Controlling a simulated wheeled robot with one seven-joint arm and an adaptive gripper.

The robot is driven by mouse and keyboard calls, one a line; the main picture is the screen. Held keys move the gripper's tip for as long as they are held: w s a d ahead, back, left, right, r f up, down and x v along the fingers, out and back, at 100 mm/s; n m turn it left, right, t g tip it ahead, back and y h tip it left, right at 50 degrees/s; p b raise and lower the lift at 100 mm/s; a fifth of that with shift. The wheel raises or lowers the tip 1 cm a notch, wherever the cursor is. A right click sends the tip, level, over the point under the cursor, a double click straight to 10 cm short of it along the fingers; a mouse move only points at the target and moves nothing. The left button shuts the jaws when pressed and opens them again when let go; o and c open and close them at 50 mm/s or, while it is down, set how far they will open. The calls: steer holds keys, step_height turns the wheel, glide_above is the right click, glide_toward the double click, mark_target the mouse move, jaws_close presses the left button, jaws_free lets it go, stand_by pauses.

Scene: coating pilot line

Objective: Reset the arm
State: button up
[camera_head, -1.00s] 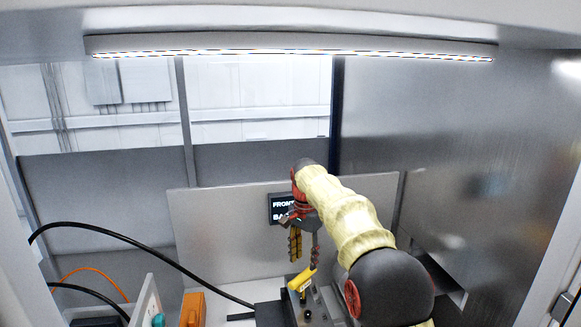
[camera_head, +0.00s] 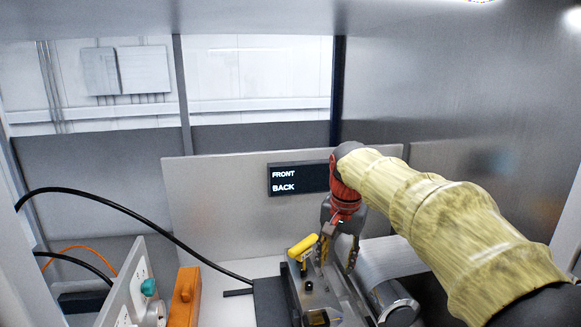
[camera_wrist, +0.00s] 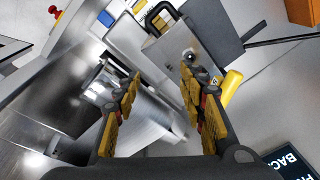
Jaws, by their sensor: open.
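My arm wears a pale yellow sleeve and reaches in from the right in the head view. My gripper (camera_head: 338,245) points down over the grey machine on the white work surface. In the wrist view my gripper (camera_wrist: 160,100) shows two yellow-padded fingers spread apart with nothing between them. A yellow handle (camera_head: 302,246) on the machine stands just left of the fingers; it also shows beside the right finger in the wrist view (camera_wrist: 232,84). I cannot tell whether a finger touches it.
A metal roller (camera_head: 392,300) lies right of the gripper. A black FRONT/BACK sign (camera_head: 284,178) hangs on the grey back panel (camera_head: 215,205). An orange block (camera_head: 185,298), an upright socket panel (camera_head: 125,285) and a black cable (camera_head: 130,217) are at left. A red button (camera_wrist: 53,10) shows in the wrist view.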

steer(key=s+d+f+n+t+b, duration=0.1)
steer(key=s+d+f+n+b, duration=0.2)
steer(key=s+f+b, duration=0.7)
steer(key=s+d+f+n+t+b, duration=0.2)
steer(key=s+d+f+b, duration=0.3)
steer(key=s+f+b, duration=0.6)
steer(key=s+f, duration=0.9)
steer(key=s, duration=0.1)
steer(key=shift+n+t, duration=0.3)
steer(key=shift+n, duration=0.1)
steer(key=shift+c, duration=0.4)
